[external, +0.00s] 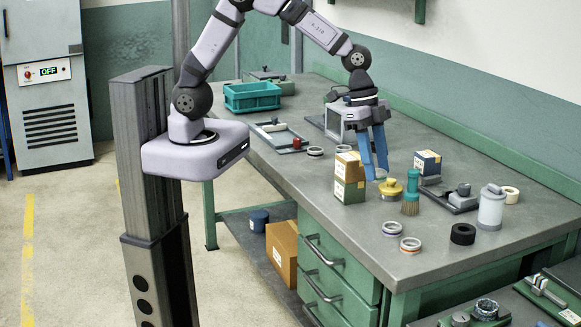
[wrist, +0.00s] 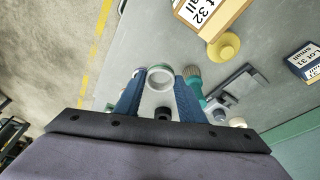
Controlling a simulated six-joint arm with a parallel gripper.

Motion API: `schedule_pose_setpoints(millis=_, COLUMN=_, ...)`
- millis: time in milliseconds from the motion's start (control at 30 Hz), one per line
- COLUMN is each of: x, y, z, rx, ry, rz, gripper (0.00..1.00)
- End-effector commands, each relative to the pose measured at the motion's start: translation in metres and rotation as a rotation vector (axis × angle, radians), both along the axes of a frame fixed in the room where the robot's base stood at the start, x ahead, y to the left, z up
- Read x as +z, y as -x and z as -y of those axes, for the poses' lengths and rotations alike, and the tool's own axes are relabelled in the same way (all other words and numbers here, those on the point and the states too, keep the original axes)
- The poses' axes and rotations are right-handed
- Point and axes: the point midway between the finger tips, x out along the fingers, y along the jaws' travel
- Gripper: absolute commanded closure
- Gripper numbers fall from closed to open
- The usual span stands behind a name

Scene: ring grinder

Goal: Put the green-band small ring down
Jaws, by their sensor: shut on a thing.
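My gripper (external: 377,170), with two blue fingers, points down over the grey bench near the boxes and the yellow knob-like part. In the wrist view my gripper (wrist: 159,88) is shut on a small pale ring with a greenish band (wrist: 160,68), which sits between the fingertips. In the external view the ring is mostly hidden by the fingers. It appears to be above the bench top; the exact gap cannot be told.
The bench (external: 330,222) has free room at its near left. Two rings, one purple-banded (external: 392,229) and one red-banded (external: 410,245), lie near the front.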

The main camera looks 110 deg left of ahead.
Motion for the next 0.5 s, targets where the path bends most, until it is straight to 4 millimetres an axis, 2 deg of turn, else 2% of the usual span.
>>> schedule_pose_setpoints(millis=167, x=0.001, y=-0.017, z=-0.044, rx=0.102, ry=0.001, rz=0.001, gripper=0.91)
schedule_pose_setpoints(millis=267, x=0.003, y=-0.027, z=-0.083, rx=0.188, ry=0.003, rz=0.001, gripper=0.91)
schedule_pose_setpoints(millis=500, x=0.005, y=-0.033, z=-0.198, rx=0.436, ry=0.004, rz=0.002, gripper=0.91)
